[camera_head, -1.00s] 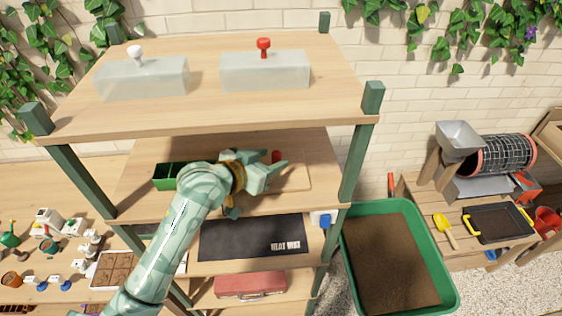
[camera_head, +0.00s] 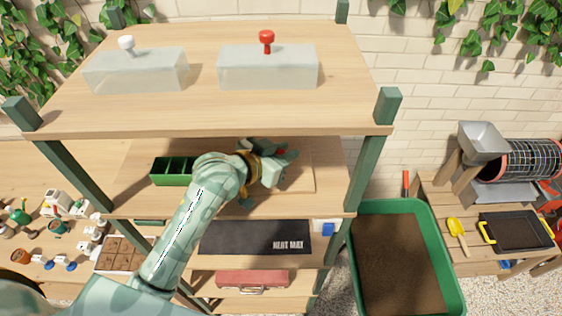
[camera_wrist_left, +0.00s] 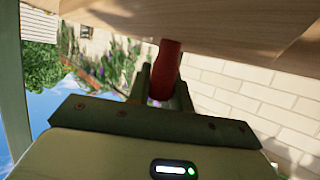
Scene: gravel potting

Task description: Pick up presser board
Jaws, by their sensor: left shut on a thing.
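The presser board (camera_head: 304,178) is a thin, flat wooden board with a red handle. It lies on the shelf below the top one, at its right part, and my arm hides much of it. My left gripper (camera_head: 287,160) is at the board and shut on its red handle. In the left wrist view the red handle (camera_wrist_left: 166,65) stands between the two dark fingers. I cannot tell any gap between board and shelf. My right gripper is not in view.
A green divided tray (camera_head: 172,171) sits left on the same shelf. The top shelf (camera_head: 210,115) overhangs it and holds two pale blocks with white and red knobs. Green posts (camera_head: 368,170) bound the rack. A green soil bin (camera_head: 440,255) stands at the right.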

